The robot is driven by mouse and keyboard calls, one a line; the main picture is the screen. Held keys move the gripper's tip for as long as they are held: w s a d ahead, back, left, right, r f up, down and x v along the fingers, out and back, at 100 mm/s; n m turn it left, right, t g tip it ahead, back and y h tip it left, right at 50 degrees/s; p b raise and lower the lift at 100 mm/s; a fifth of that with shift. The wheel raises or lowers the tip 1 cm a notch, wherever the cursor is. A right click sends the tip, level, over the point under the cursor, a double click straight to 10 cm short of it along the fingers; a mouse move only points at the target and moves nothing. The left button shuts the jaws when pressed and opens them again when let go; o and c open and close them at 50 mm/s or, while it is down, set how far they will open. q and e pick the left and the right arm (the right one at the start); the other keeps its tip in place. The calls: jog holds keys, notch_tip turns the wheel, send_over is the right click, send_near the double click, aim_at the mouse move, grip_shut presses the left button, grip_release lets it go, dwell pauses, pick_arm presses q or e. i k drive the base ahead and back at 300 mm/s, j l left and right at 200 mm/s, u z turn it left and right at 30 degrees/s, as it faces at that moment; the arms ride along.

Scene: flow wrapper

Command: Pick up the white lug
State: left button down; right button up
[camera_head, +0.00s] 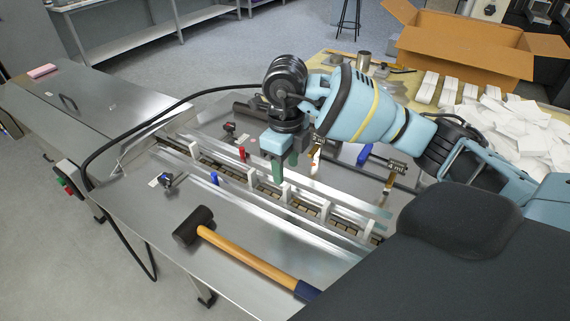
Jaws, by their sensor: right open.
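Several white lugs stand upright in a row along the chain of the flow wrapper's infeed channel. One white lug (286,192) is just below my right gripper, another white lug (252,178) is to its left, and a third white lug (325,211) is to its right. My right gripper (284,168) points down over the channel with green-tipped fingers, open and apart from the nearest lug as far as I can see. No lug shows between the fingers. My left gripper is out of view.
A mallet (245,256) with a wooden handle lies on the near metal deck. Metal rails (275,211) run along the channel. A cardboard box (462,45) and a pile of white packets (510,125) are on the table at the back right.

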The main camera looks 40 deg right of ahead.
aim_at(194, 150)
jog(key=k+j, duration=0.8)
jog(key=k, duration=0.05)
